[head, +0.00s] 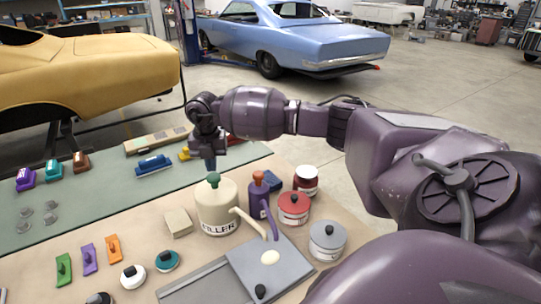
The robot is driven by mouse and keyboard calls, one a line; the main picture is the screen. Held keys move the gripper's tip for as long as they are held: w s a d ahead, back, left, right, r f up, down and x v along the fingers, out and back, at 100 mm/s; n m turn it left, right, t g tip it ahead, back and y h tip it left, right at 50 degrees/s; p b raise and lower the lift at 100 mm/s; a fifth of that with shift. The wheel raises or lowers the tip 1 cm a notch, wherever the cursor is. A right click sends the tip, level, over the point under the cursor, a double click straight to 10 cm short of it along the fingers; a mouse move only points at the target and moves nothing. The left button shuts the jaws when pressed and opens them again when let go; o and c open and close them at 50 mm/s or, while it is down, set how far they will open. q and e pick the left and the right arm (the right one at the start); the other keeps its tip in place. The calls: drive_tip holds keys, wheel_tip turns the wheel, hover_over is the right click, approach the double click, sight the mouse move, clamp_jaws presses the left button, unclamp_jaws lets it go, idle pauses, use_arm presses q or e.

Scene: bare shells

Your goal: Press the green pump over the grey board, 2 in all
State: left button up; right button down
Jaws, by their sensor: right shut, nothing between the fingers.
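The green pump (213,179) tops a cream jug (218,208) lettered "FILLER", upright on the table. Its cream spout slants down to the right, over the grey board (285,272). A cream-coloured blob (270,257) lies on the board. My right gripper (210,166) is shut and empty, pointing down just above the green pump; I cannot tell whether it touches. My left gripper is not in view.
A purple bottle with an orange pump (259,177) stands close right of the jug. Red tins (293,208) and a grey tin (327,240) are further right. A beige block (179,222) is left. Purple, orange and green tools lie at the front left.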

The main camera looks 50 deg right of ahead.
sight(213, 176)
drive_tip(key=shift+f+b, duration=0.3)
drive_tip(key=shift+f, duration=0.1)
drive_tip(key=shift+f+b, duration=0.4)
drive_tip(key=shift+f, duration=0.35)
drive_tip(key=shift+f, duration=0.3)
drive_tip(key=shift+f+b, duration=0.45)
drive_tip(key=shift+f, duration=0.1)
drive_tip(key=shift+r+p, duration=0.75)
drive_tip(key=shift+r, duration=0.3)
drive_tip(key=shift+r+p, duration=0.55)
drive_tip(key=shift+r, duration=0.45)
